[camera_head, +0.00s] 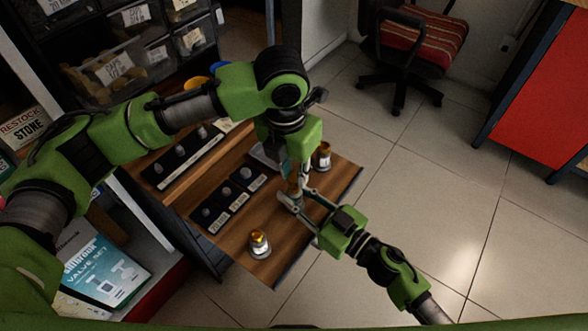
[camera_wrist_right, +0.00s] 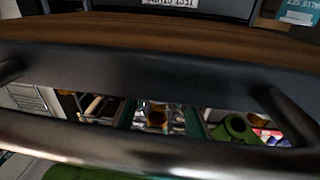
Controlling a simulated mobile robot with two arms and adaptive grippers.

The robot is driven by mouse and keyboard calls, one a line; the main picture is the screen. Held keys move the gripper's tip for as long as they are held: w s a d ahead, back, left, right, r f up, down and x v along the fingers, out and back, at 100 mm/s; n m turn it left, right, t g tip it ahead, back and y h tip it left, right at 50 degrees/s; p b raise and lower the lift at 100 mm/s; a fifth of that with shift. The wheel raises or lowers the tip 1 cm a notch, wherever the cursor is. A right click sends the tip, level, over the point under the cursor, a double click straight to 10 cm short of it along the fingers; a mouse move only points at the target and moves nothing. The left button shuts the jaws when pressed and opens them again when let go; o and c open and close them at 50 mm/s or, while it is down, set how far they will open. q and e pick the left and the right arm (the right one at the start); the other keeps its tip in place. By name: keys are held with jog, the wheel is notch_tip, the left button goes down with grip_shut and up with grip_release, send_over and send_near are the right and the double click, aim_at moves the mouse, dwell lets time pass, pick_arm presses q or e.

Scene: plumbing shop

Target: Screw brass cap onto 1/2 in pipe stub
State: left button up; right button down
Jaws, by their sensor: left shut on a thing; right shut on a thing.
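My left gripper (camera_head: 296,187) points down over the wooden bench top (camera_head: 258,203), beside its right end. A small copper-coloured piece shows at its tips; I take it for the brass cap, but its outline is mostly hidden. My right gripper (camera_head: 299,195) comes in from the lower right and meets the left one there. Its pale jaws are spread around something small, apparently the pipe stub, which I cannot make out clearly. Whether cap and stub touch is hidden. The right wrist view is mostly filled by a dark curved bar close to the lens.
Two silver pieces with brass tops stand on the bench, one at the front (camera_head: 260,243) and one at the back right (camera_head: 323,156). Black labelled holders (camera_head: 228,198) with grey fittings lie left. Parts bins (camera_head: 117,68) stand behind. The floor (camera_head: 420,190) to the right is clear.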

aim_at(293, 178)
pick_arm(q)
jog(key=shift+f, duration=0.1)
jog(key=shift+f, duration=0.8)
jog(key=shift+f, duration=0.6)
jog(key=m, duration=0.6)
jog(key=shift+m+g, duration=0.3)
jog(key=o, duration=0.9)
jog(key=shift+o, duration=0.2)
